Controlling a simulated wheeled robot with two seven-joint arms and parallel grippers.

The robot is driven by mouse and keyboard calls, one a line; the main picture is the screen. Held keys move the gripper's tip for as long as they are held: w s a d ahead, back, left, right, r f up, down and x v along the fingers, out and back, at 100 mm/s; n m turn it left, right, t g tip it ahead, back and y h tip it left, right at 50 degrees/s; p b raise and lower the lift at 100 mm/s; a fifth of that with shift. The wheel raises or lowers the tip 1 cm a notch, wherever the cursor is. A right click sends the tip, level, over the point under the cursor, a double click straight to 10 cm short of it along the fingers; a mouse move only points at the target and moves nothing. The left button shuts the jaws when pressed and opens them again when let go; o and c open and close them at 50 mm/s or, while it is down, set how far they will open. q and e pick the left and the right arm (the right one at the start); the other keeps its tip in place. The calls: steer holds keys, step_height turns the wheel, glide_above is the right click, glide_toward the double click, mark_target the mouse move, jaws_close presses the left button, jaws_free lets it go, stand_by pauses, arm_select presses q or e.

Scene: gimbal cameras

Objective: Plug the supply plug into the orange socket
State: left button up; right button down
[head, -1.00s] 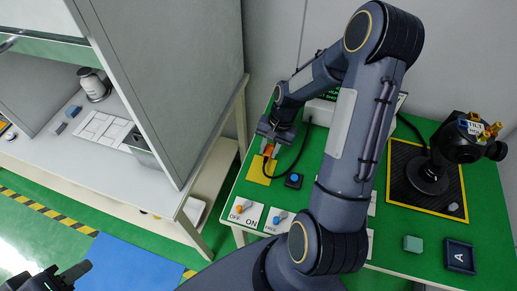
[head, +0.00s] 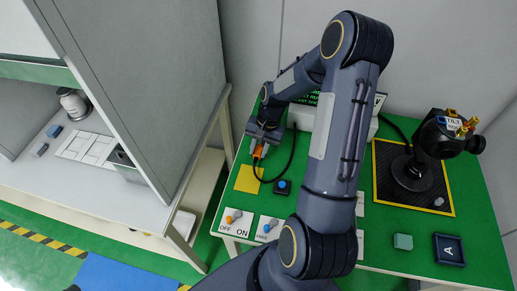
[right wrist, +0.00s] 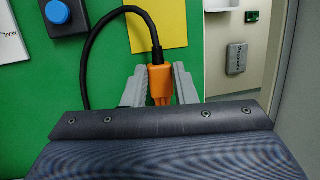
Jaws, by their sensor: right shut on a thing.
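The supply plug (head: 260,150) is orange with a black cable that loops over the green bench top. My right gripper (head: 258,143) is shut on it near the bench's left edge, behind a yellow pad (head: 247,180). In the right wrist view the plug (right wrist: 158,82) sits between the two grey fingers (right wrist: 160,70), cable end toward the pad. I cannot make out the orange socket in either view. Of my left gripper only a dark tip (head: 72,288) shows at the bottom edge of the head view.
A blue-button box (head: 283,186) stands right of the pad, with switch plates (head: 235,221) in front. A pale box with a green display (head: 303,115) stands behind, partly hidden by my arm. A black gimbal camera (head: 440,140) stands at right. A grey cabinet (head: 150,80) rises at left.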

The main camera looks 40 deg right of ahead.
mark_target(259, 146)
steer(key=shift+w+d, duration=1.05)
steer(key=shift+d, duration=0.25)
steer(key=shift+w+d, duration=0.2)
stand_by(1.2)
steer(key=shift+w+d, duration=0.2)
steer(key=shift+d, duration=0.05)
steer(key=shift+w+d, duration=0.45)
steer(key=shift+d, duration=0.15)
steer(key=c, duration=1.1)
jaws_free()
steer(key=b+v, duration=0.1)
steer(key=v, duration=0.7)
steer(key=shift+w, duration=0.15)
steer(key=shift+a, duration=0.1)
